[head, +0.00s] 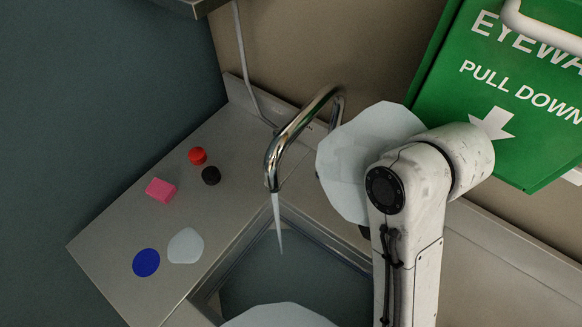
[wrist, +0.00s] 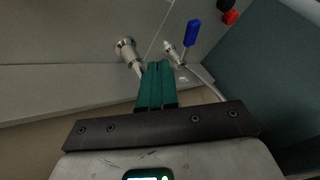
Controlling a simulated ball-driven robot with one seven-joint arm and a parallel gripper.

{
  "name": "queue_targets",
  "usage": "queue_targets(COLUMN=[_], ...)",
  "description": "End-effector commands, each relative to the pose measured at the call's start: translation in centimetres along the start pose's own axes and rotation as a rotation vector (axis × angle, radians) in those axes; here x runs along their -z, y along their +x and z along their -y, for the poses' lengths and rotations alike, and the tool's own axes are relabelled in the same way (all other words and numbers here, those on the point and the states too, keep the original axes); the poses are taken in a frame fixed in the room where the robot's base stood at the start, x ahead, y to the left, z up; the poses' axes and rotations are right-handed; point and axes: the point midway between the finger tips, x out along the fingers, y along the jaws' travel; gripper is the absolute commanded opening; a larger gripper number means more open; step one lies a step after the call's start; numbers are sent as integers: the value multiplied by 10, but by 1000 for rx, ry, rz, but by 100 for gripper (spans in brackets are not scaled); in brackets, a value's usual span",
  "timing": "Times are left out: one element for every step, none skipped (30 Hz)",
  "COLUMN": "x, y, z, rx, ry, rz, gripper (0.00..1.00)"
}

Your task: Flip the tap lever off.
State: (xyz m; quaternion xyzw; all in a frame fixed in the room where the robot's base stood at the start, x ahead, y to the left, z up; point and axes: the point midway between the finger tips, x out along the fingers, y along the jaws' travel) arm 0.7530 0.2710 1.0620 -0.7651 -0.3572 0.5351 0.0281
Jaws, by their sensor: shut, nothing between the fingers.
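The chrome tap (head: 300,125) arches over the sink, and a pale, tapering stream (head: 277,222) hangs below its spout. In the wrist view a blue lever (wrist: 191,33) stands on a small metal fitting (wrist: 172,48), beside the round metal base of the tap (wrist: 125,46). I cannot make out the lever in the head view. My gripper (wrist: 156,66) has its teal fingers shut and empty. In the picture the fingertips are between the tap base and the lever fitting, close to both; I cannot tell whether they touch. My arm hides the gripper in the head view.
A sink basin (head: 285,275) is below the spout. On the left counter are a red cylinder (head: 197,155), a black one (head: 211,175), a pink block (head: 160,190), a blue disc (head: 146,262) and a pale disc (head: 186,246). A green eyewash box (head: 510,90) is at upper right.

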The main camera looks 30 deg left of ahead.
Motion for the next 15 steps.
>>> queue_targets(x=[-1, -1, -1, -1, -1, -1, -1, -1, -1, -1, -1, -1, -1, -1, -1], y=[4, 6, 11, 14, 19, 26, 31, 37, 45, 51, 56, 64, 70, 76, 84], z=[0, 0, 0, 0, 0, 0, 0, 0, 1, 1, 1, 1, 0, 1, 0], rx=[0, 1, 1, 1, 1, 0, 0, 0, 1, 0, 0, 0, -1, -1, 0], ry=[0, 1, 1, 1, 2, 2, 2, 1, 0, 0, 0, 0, 1, 0, 1], rz=[3, 3, 4, 5, 5, 6, 5, 6, 6, 6, 5, 4, 6, 5, 5], gripper=[0, 0, 0, 0, 0, 0, 0, 0, 0, 0, 0, 0, 0, 0, 0])
